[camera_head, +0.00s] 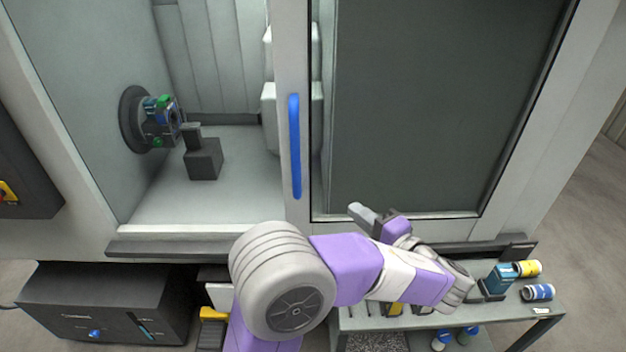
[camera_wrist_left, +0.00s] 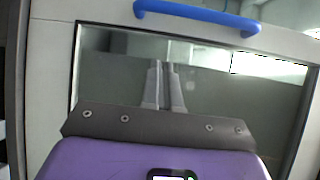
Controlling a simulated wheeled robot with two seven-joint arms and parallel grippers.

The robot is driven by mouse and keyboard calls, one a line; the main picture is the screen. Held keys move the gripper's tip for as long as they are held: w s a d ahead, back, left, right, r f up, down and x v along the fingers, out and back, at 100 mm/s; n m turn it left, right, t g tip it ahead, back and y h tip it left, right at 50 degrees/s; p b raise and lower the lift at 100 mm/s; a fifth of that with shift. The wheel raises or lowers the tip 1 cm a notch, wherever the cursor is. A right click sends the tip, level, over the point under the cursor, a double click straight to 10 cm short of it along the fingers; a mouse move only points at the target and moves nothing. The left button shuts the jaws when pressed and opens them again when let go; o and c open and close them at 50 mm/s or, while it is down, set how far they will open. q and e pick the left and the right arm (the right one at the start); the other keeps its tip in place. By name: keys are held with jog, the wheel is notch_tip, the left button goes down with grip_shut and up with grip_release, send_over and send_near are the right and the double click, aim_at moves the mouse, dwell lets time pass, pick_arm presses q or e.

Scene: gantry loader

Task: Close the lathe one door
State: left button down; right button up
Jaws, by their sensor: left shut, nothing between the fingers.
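The lathe door (camera_head: 292,215) is a light grey panel with a dark window, standing to the right of the opening, so the left part of the lathe is open. Its blue vertical handle (camera_head: 295,146) is on the door's left edge. My left gripper (camera_head: 359,212) is shut and empty, in front of the lower part of the window, to the right of and below the handle and apart from it. In the left wrist view, the shut fingers (camera_wrist_left: 164,82) point toward the window, and the handle (camera_wrist_left: 197,18) crosses the top. My right gripper is not in view.
Inside the opening are a chuck (camera_head: 135,119) and a dark block (camera_head: 203,159). A ledge (camera_head: 180,246) runs below the opening. A table (camera_head: 540,314) with several cans and tools stands at lower right. A dark cabinet (camera_head: 105,300) stands at lower left.

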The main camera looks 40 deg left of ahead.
pick_arm(q)
jog(key=w+a+r+b, duration=0.1)
jog(key=a, duration=1.2)
jog(key=shift+w+r+n+y, duration=0.25)
jog(key=shift+r+n+y, duration=0.05)
jog(key=shift+r+y, duration=0.1)
